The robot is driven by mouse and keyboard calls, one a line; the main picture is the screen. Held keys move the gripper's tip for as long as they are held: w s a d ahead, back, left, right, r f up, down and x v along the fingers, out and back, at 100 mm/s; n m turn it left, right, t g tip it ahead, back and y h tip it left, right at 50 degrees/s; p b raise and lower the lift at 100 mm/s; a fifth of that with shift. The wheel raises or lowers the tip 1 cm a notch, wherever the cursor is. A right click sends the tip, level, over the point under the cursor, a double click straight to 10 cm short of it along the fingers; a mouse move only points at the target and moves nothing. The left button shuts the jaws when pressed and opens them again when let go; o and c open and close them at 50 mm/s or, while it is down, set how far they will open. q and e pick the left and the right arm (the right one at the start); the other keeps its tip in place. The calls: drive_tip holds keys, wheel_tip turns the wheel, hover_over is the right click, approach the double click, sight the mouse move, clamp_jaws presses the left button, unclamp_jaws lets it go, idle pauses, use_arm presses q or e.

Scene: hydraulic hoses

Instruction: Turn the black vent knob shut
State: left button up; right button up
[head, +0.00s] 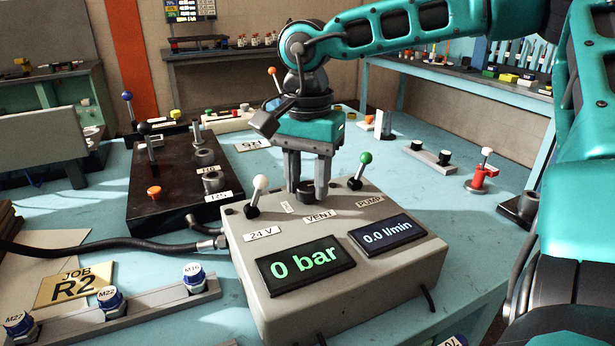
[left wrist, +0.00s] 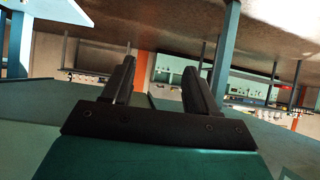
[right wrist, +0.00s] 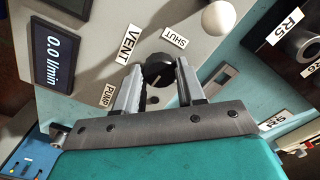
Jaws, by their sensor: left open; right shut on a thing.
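The black vent knob (head: 306,188) sits on top of the grey control box (head: 236,262), behind the VENT label (head: 319,215). In the right wrist view the knob (right wrist: 157,72) lies between the fingertips, near a SHUT label (right wrist: 174,37). My right gripper (head: 307,184) comes straight down from above and is shut on the knob. It also shows in the right wrist view (right wrist: 158,78). The fingers hide part of the knob, and I cannot tell its pointer direction well. My left gripper (left wrist: 160,75) is open and empty, away from the box, and is not in the head view.
A white-tipped lever (head: 257,193) and a green-tipped lever (head: 361,168) flank the knob. The displays (head: 305,265) read 0 bar and 0.0 l/min. A black block (head: 165,190) with fittings stands left, with a hose (head: 130,243) in front.

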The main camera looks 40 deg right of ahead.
sight(308, 186)
drive_tip(key=shift+n, duration=0.5)
drive_tip(key=o, duration=1)
drive_tip(key=shift+o, duration=0.2)
wheel_tip(308, 186, up, 13)
drive_tip(key=p, duration=0.2)
